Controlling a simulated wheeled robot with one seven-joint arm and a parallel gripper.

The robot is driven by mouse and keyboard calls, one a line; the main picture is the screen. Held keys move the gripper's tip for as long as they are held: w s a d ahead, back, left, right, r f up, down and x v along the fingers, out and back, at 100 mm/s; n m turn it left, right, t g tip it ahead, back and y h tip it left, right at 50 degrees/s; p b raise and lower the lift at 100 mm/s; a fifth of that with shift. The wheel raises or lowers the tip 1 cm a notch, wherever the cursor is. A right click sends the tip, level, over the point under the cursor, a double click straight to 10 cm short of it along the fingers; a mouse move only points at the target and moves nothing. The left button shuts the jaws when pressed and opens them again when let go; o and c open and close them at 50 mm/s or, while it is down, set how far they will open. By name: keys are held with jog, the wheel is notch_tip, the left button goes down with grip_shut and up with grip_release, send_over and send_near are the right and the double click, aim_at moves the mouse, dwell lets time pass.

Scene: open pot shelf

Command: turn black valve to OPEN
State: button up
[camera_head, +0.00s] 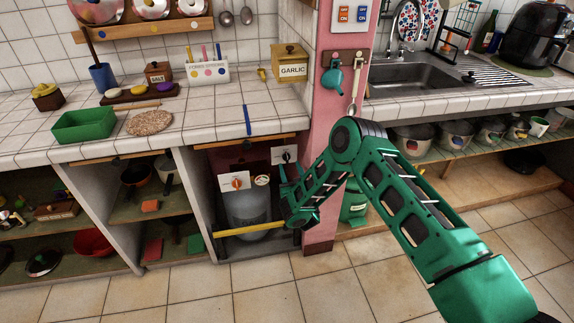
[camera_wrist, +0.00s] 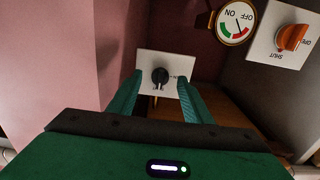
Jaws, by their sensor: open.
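The black valve (camera_head: 286,157) is a small knob on a white plate at the right of the cabinet recess, under the counter. It also shows in the wrist view (camera_wrist: 159,76), straight ahead and between my fingers in the picture. The plate's small marking is unreadable. My gripper (camera_head: 287,178) is open and empty, just in front of and below that plate in the head view. In the wrist view my gripper's (camera_wrist: 160,83) two green fingers lie left and right of the knob; I cannot tell whether either touches it.
An orange valve (camera_wrist: 291,37) on a plate marked SHUT and a round ON/OFF gauge (camera_wrist: 236,22) sit close by on the right in the wrist view. A grey gas cylinder (camera_head: 246,210) stands below, behind a yellow bar (camera_head: 248,229). A pink pillar (camera_head: 322,225) borders the recess.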

aim_at(287, 162)
jog(key=shift+x, duration=1.9)
jog(key=shift+a, duration=0.1)
jog(key=shift+c, duration=0.6)
jog(key=shift+s, duration=0.1)
jog(key=c, duration=0.9)
jog(key=shift+a+r, duration=0.1)
jog(key=shift+a, duration=0.15)
jog(key=shift+d, duration=0.15)
